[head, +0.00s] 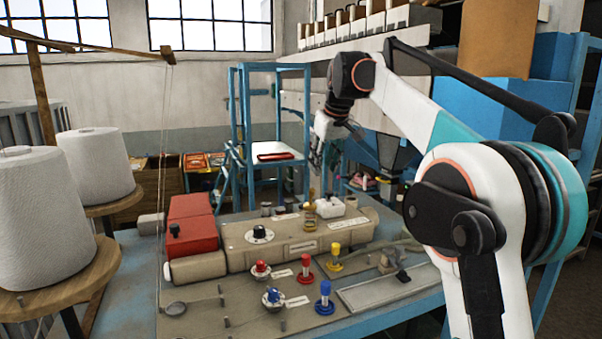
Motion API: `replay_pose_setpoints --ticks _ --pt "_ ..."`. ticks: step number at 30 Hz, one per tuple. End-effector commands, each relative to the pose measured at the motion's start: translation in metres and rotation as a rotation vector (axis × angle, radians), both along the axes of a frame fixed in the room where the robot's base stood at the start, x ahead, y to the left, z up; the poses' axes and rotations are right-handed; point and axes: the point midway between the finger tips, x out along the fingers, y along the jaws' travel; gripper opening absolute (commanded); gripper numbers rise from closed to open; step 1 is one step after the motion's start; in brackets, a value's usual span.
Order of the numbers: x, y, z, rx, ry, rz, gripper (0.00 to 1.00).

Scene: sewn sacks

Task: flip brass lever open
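A small brass-coloured upright part (311,194) stands on top of the beige machine housing (290,240), near its back edge. It looks like the brass lever, but it is too small to tell its position. My gripper (317,160) hangs from the arm above and behind the housing, apart from the brass part. Its fingers point down and are small and dark, so I cannot tell whether they are open or shut. I see nothing held in them.
On the panel stand red (306,268), blue (324,298) and yellow (336,257) knobs. A red box (190,226) sits at the housing's left end. Large white thread cones (40,215) stand at left. A blue frame (238,120) rises behind the table.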

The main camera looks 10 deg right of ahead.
Motion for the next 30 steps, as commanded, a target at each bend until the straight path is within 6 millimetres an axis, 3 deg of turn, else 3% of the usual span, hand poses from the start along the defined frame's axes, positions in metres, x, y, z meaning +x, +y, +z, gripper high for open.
replay_pose_setpoints --ticks 1,4,10,30 --pt "0.007 -0.001 0.010 0.000 0.003 0.006 0.36" --pt "0.013 -0.001 0.013 -0.002 0.007 0.014 0.36" --pt "0.020 -0.001 0.005 -0.002 0.010 0.018 0.36" --pt "0.062 0.010 -0.100 -0.002 0.009 0.017 0.36"
